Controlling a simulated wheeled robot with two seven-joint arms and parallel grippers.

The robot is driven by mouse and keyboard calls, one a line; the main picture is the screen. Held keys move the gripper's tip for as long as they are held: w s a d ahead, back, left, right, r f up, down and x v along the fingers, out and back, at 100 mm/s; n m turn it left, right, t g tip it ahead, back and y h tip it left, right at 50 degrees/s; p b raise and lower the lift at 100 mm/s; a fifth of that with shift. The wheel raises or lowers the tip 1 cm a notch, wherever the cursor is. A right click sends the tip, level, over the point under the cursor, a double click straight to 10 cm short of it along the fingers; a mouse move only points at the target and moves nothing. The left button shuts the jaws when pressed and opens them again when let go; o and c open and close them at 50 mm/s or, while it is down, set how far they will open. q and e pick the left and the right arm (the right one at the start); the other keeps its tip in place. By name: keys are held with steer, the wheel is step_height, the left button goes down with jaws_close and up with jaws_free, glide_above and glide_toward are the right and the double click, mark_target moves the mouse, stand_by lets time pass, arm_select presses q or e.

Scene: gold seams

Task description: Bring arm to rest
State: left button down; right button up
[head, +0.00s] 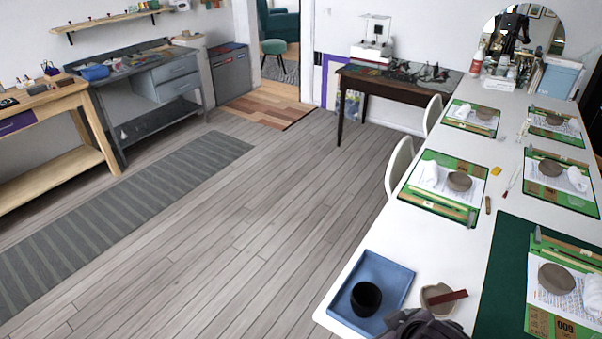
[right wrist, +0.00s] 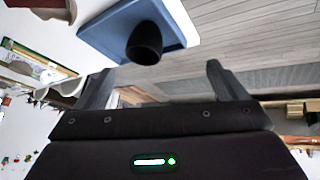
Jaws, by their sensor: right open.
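My right gripper (right wrist: 157,82) is open in the right wrist view, with its two dark fingers wide apart and nothing between them. A dark part of my right arm shows at the bottom edge of the head view, beside the white table (head: 462,230). A black cup (head: 366,298) stands on a blue tray (head: 398,278) at the table's near left corner. The cup (right wrist: 144,42) and tray (right wrist: 100,28) also show beyond the fingers in the right wrist view, apart from them. My left gripper is not in view.
A beige dish (head: 432,292) with a dark red stick lies right of the tray. Several green place settings with grey clay pieces (head: 460,181) line the table. A dark green mat (head: 508,285) lies near the front right. The wooden floor (head: 250,240) to the left is open.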

steer(key=s+d+m+g+h, duration=0.1)
steer(key=s+d+m+g, duration=0.2)
steer(key=s, duration=0.4)
step_height(320, 180, down, 17)
steer(key=w+a+m, duration=0.1)
steer(key=w, duration=0.1)
steer(key=s+d+f+g, duration=0.1)
steer(key=s+f, duration=0.6)
steer(key=f, duration=0.6)
steer(key=s+d+f+g, duration=0.1)
steer(key=s+f, duration=0.6)
steer(key=f, duration=0.5)
steer(key=shift+s+f, duration=0.3)
steer(key=shift+f, duration=0.05)
steer(key=s+f, duration=0.1)
steer(key=s, duration=0.2)
steer(key=s+d+f, duration=0.1)
steer(key=s+f, duration=0.1)
steer(key=s, duration=0.1)
steer(key=s+f, duration=0.1)
steer(key=s, duration=0.2)
steer(key=shift+d+f, duration=0.4)
steer(key=shift+c, duration=0.3)
